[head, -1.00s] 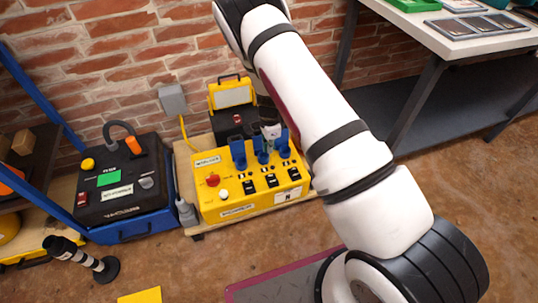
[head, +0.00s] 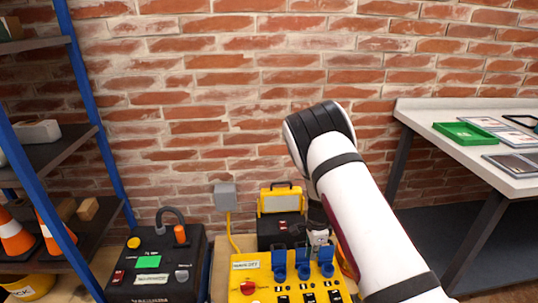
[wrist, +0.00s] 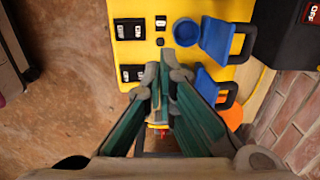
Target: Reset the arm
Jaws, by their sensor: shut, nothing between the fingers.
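My arm (head: 362,210), white with dark bands, reaches from the lower right of the head view toward the wall. My gripper (wrist: 165,75) shows in the wrist view with its fingertips together and nothing between them. It is over the yellow panel box (wrist: 140,65), which has black switches and blue socket covers (wrist: 217,40). I cannot tell whether the fingertips touch the box. In the head view the yellow panel box (head: 262,274) stands at the bottom centre, with the gripper end mostly hidden behind its blue covers and my arm.
A black tester box (head: 155,272) stands left of the panel. A blue-framed shelf (head: 88,110) with orange cones is at far left. A yellow work light (head: 281,201) stands behind. A white table (head: 470,150) with a green tray (head: 465,133) is at right. The brick wall closes off the back.

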